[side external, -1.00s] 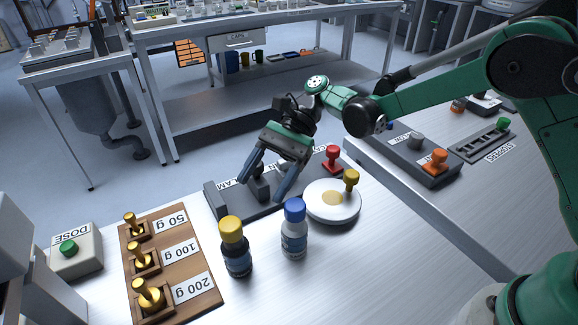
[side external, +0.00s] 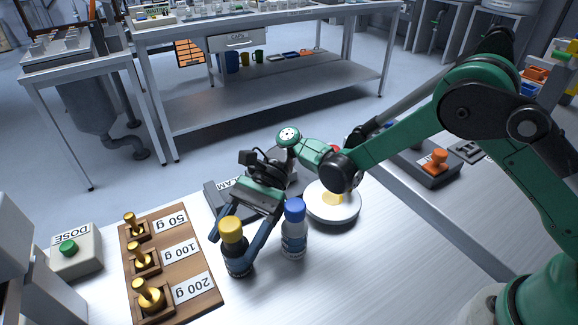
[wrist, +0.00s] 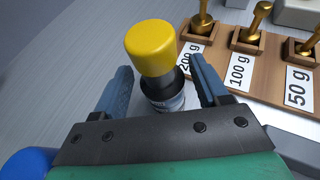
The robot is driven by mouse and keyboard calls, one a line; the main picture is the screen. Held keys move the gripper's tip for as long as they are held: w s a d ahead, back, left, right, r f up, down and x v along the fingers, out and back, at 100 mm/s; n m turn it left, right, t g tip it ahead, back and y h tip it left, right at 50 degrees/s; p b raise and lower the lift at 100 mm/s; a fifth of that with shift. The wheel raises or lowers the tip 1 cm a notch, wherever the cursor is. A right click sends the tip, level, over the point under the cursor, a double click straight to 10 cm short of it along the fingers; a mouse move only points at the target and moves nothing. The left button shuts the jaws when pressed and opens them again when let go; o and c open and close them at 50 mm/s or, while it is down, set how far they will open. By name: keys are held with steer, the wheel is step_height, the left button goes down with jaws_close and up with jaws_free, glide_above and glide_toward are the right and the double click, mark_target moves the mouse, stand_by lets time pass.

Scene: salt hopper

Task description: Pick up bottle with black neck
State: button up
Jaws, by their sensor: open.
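The bottle with a black neck (side external: 237,262) has a yellow cap and a dark body with a label. It stands upright on the bench. In the wrist view this bottle (wrist: 164,94) sits between the two blue fingers, its yellow cap toward the camera. My gripper (side external: 232,252) is open, with one finger on each side of the bottle; it also shows in the wrist view (wrist: 160,85). I cannot tell whether either finger touches it. A second bottle with a blue cap (side external: 294,240) stands upright just right of my gripper.
A wooden board (side external: 203,270) with brass weights marked 50, 100 and 200 g lies to the left. The DOSE box (side external: 82,258) with a green button is farther left. A white round dish (side external: 335,212) stands behind the blue-capped bottle. The bench front is clear.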

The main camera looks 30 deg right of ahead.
jaws_close()
steer(key=shift+r, duration=0.1)
